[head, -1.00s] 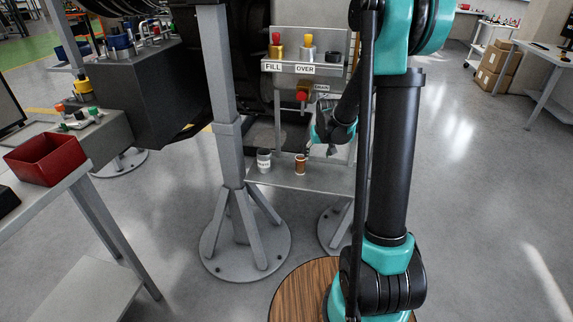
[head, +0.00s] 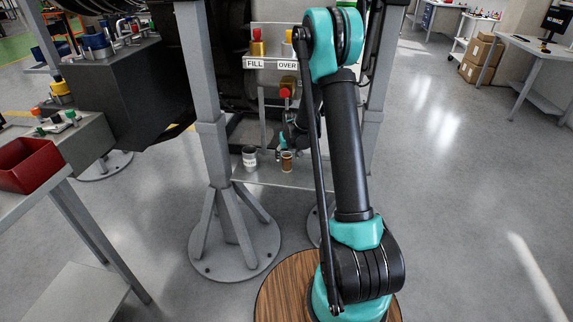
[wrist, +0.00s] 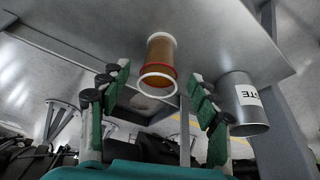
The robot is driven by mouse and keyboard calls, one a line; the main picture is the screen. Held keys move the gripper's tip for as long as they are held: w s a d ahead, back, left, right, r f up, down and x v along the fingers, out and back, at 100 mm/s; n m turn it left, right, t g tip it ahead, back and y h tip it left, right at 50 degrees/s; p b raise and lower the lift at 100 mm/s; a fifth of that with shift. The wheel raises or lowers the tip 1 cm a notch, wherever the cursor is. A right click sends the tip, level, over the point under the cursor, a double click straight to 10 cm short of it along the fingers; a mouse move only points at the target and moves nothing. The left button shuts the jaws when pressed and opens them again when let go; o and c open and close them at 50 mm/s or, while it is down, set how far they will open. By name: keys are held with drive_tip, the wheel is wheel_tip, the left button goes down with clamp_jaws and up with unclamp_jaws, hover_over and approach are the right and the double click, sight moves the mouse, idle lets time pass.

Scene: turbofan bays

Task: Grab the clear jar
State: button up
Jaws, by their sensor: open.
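The clear jar (head: 287,161), amber-brown in tone, stands on a grey metal shelf (head: 270,178) below the FILL and OVER signs. In the wrist view the picture is upside down, and the jar (wrist: 161,62) shows a white rim, a red ring and a see-through wall. My gripper (wrist: 160,84) is open, with one green-padded finger on each side of the jar and visible gaps to both. I cannot tell how deep the jar sits between the fingers. In the head view my arm partly hides the gripper, close beside the jar.
A grey labelled cup (head: 249,158) stands left of the jar; in the wrist view the cup (wrist: 243,105) is just beyond the right finger. A grey stand post (head: 213,120) rises in front left. A red-knobbed valve (head: 286,90) is above the shelf.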

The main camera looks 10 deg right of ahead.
sight(287, 160)
drive_tip(key=shift+x, duration=2.65)
drive_tip(key=shift+w+r, duration=0.1)
clamp_jaws()
drive_tip(key=shift+r, duration=0.15)
